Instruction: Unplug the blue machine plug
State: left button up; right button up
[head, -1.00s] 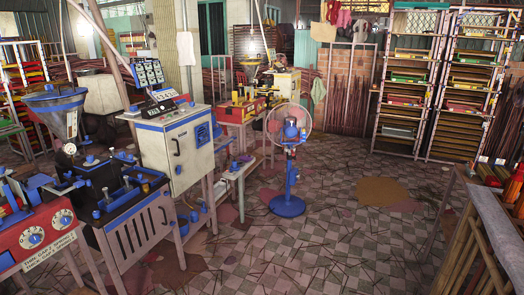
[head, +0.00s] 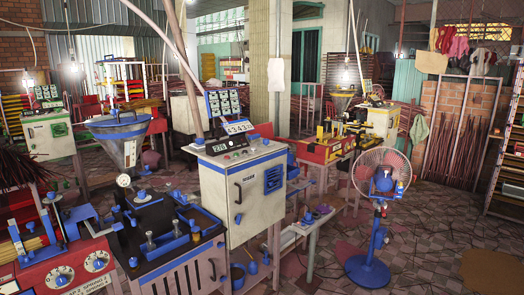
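The blue-trimmed machine stands at the left middle, with a grey and blue hopper (head: 118,140) and a black top with blue fittings (head: 155,222). A white cabinet with blue trim (head: 240,190) stands beside it and carries a black digital display (head: 228,142) and a panel of meters (head: 228,103). I cannot pick out a plug or its socket on any of these. Neither of my grippers is in view.
A red control box with dials (head: 75,272) is at the lower left. A blue pedestal fan (head: 368,268) stands right of the cabinet, past a low bench (head: 315,225). Tiled floor littered with sticks (head: 430,255) is open at the lower right.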

aim_at(199, 141)
jog(key=i+l+u, duration=0.15)
jog(key=u, duration=0.15)
jog(key=i+l+u, duration=0.35)
jog(key=u, duration=0.25)
jog(key=l+u, duration=0.1)
jog(key=u, duration=0.25)
jog(key=l+u, duration=0.35)
jog(key=l, duration=0.75)
jog(key=l+u, duration=0.35)
jog(key=l, duration=0.8)
jog(key=k+l, duration=0.1)
jog(key=l, duration=0.75)
jog(key=k+l, duration=0.15)
jog(key=l, duration=0.3)
